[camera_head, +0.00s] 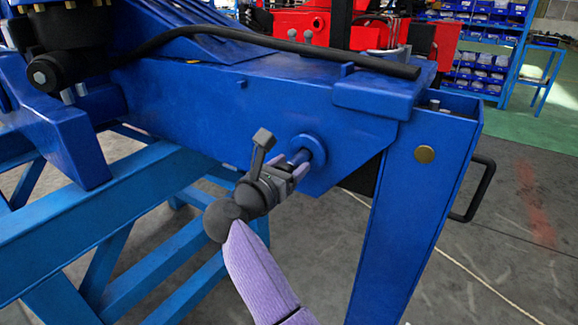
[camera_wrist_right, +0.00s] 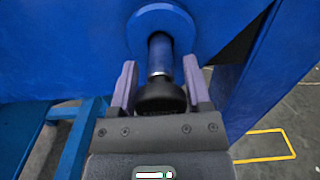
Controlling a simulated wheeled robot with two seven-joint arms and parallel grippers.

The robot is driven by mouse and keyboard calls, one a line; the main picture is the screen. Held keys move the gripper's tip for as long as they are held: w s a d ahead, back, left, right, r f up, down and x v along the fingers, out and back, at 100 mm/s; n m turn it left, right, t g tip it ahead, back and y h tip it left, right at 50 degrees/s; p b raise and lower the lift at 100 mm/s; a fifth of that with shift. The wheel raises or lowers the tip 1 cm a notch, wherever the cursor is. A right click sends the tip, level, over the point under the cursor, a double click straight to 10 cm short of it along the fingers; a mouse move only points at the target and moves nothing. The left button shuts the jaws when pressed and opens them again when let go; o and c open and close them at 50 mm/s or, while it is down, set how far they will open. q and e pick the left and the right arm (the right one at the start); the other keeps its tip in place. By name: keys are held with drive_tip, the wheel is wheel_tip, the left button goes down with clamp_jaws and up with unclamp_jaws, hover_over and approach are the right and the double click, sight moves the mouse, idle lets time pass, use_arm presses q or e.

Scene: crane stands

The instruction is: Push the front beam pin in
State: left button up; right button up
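The front beam pin (camera_head: 298,158) sticks out of a round blue collar (camera_head: 308,149) on the side of the blue beam (camera_head: 250,110). In the right wrist view, its blue-grey shaft (camera_wrist_right: 160,55) shows between the collar and a dark round head (camera_wrist_right: 160,97). A length of shaft is outside the collar. My right gripper (camera_head: 292,176) is at the pin's outer end. In the right wrist view, its two pale fingers (camera_wrist_right: 160,85) lie on both sides of the dark head and appear to touch it. My left gripper is not in view.
A blue leg (camera_head: 415,210) with a brass disc and a black handle (camera_head: 482,190) stands right of the pin. Blue stand rails (camera_head: 110,205) lie at left. A black hose (camera_head: 280,43) runs along the beam top. Red machinery and blue shelves (camera_head: 485,60) are behind.

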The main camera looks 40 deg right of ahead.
sight(311, 147)
clamp_jaws()
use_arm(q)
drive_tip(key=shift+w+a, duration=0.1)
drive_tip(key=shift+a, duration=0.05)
use_arm(e)
drive_tip(key=shift+d, duration=0.1)
drive_tip(key=b+x, duration=0.1)
drive_tip(key=x, duration=0.3)
drive_tip(key=shift+w+f, duration=0.1)
drive_tip(key=shift+d, duration=0.2)
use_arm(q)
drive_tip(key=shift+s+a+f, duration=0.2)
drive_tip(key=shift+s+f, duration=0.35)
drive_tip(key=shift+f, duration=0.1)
use_arm(e)
drive_tip(key=shift+r, duration=0.2)
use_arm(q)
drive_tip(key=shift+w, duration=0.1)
